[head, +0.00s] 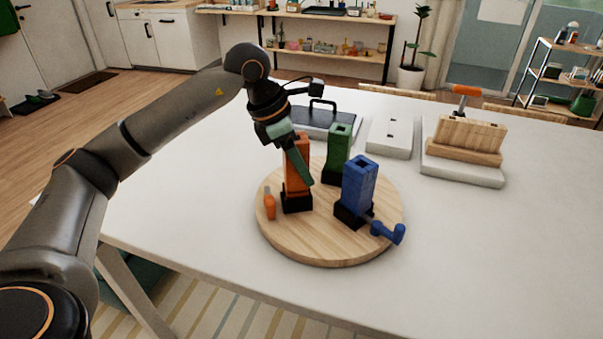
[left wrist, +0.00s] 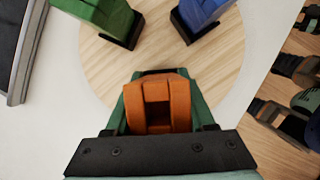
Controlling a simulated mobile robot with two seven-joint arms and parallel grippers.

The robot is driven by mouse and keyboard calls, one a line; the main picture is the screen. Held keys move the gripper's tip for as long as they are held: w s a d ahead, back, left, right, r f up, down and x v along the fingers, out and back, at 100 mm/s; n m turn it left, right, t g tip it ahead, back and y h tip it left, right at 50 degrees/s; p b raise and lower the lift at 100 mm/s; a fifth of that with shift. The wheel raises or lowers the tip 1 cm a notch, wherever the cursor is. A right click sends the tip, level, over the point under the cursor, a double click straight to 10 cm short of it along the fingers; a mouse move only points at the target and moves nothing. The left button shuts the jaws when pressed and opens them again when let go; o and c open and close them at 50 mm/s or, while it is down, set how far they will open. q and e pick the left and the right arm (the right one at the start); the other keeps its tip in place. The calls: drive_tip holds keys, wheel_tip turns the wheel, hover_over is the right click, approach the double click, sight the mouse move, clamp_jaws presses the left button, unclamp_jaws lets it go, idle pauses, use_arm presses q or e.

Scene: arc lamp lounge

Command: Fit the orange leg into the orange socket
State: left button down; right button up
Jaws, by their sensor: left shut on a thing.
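The orange leg (head: 296,178) stands upright on the left part of a round wooden board (head: 335,247). Its lower end meets a black socket (head: 297,202) with an orange lever (head: 269,206) beside it; I cannot tell how deep it sits. My left gripper (head: 297,158) is shut on the leg's upper part from above. In the left wrist view the gripper's green fingers (left wrist: 160,108) flank the orange leg (left wrist: 158,88), whose top has a slot. The socket is mostly hidden there. My right gripper is not in view.
A green leg (head: 339,148) and a blue leg (head: 359,184) stand in black sockets close by. A blue lever (head: 388,232) sticks out at the board's right edge. Behind are a black case (head: 322,121), a pale block (head: 390,138) and a wooden rack (head: 470,134). The table's right front is clear.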

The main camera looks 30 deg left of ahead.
use_arm(q)
wheel_tip(320, 180, down, 2)
drive_tip(key=shift+f, duration=0.2)
drive_tip(key=shift+f, duration=0.1)
drive_tip(key=shift+f, duration=0.15)
drive_tip(key=shift+c, duration=1.2)
unclamp_jaws()
drive_tip(key=shift+r, duration=0.3)
drive_tip(key=v, duration=1.2)
